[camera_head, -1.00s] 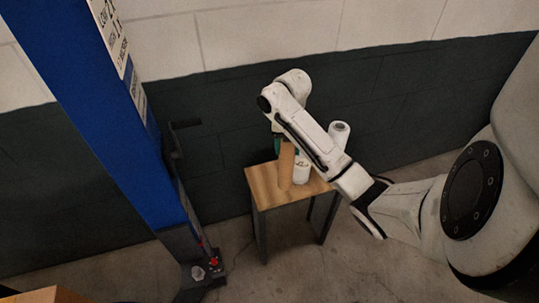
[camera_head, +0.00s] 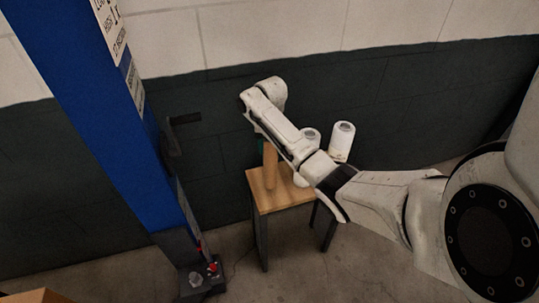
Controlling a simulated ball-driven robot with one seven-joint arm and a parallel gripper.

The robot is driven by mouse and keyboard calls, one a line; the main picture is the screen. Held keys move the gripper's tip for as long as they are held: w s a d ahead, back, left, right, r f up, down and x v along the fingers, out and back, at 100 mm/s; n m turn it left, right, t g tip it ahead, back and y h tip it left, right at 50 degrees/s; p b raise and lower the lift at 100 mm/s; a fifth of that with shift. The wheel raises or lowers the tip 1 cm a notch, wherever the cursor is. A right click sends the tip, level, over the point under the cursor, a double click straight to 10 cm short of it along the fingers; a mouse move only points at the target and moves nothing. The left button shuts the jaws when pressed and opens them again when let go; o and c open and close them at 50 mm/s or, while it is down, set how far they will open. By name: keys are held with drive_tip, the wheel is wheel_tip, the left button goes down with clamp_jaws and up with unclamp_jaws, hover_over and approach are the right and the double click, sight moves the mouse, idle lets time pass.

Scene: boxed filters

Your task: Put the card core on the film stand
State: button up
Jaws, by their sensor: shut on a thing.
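The card core (camera_head: 270,168) is a plain brown tube, upright over the left part of the small film stand (camera_head: 286,194), which has a light wooden top and dark legs. I cannot tell whether the core's lower end touches the top. My gripper (camera_head: 267,146) is mostly hidden behind my white forearm, at the core's upper end. It is shut on the core. A dark green patch shows beside the core's upper part; I cannot tell what it is.
A white roll (camera_head: 342,141) stands at the back right of the stand, and another white roll (camera_head: 311,136) is partly hidden by my arm. A blue column (camera_head: 95,110) with a dark crank handle rises at left. A dark wall is close behind. Floor shows between column and stand.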

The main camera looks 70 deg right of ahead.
sight(271, 162)
drive_tip(key=shift+w+d+f, duration=0.15)
drive_tip(key=shift+w+f, duration=0.15)
drive_tip(key=shift+f, duration=0.1)
drive_tip(key=shift+f+p, duration=0.45)
drive_tip(key=shift+f, duration=1.15)
drive_tip(key=o, duration=1)
drive_tip(key=shift+o, duration=0.2)
